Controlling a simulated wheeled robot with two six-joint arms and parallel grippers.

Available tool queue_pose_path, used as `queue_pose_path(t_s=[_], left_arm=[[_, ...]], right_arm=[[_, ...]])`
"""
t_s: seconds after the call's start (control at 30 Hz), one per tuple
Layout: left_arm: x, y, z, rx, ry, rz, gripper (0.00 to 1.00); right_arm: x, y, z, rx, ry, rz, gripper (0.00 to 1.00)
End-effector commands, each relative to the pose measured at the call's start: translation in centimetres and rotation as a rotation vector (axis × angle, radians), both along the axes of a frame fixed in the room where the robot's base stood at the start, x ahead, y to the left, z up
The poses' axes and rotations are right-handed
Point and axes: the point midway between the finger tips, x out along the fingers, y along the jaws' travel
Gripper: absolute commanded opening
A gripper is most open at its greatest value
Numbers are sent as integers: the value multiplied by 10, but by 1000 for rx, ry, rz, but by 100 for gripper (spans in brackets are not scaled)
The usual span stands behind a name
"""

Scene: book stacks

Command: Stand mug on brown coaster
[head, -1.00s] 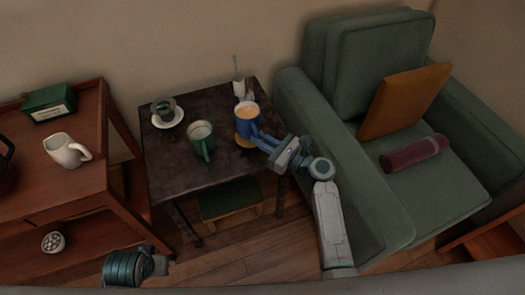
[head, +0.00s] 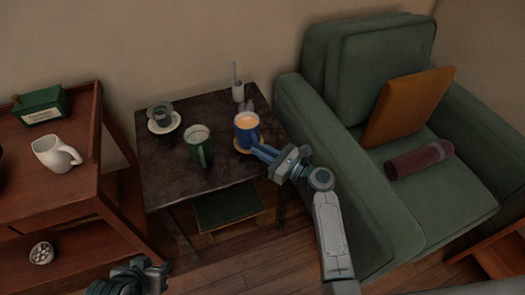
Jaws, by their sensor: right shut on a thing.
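A blue mug (head: 247,135) with a tan drink stands upright at the right of the dark side table (head: 215,178). My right gripper (head: 258,148) is shut on it from the front right. The brown coaster (head: 240,149) shows as a thin rim below and in front of the mug, which covers most of it. The mug's base looks on or just above the coaster; I cannot tell which. My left gripper (head: 140,272) is low at the bottom left, away from the table, and its jaws cannot be made out.
A green armchair (head: 365,195) borders the table's right side.

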Motion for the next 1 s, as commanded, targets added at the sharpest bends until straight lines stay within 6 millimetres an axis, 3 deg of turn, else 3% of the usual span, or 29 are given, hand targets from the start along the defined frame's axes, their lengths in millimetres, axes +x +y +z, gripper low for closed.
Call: queue_pose_path(t_s=[0.3,0.33,0.43,0.77,1.0], left_arm=[[0,0,0,-2,-3,0,34],[0,0,0,-2,-4,0,34],[0,0,0,-2,-4,0,34],[0,0,0,0,1,0,34],[-1,1,1,7,10,0,34]], right_arm=[[1,0,1,2,-4,0,0],[0,0,0,-1,-1,0,17],[0,0,0,-1,-1,0,35],[-1,-2,0,-1,0,0,35],[-25,-31,-1,-4,1,0,35]])
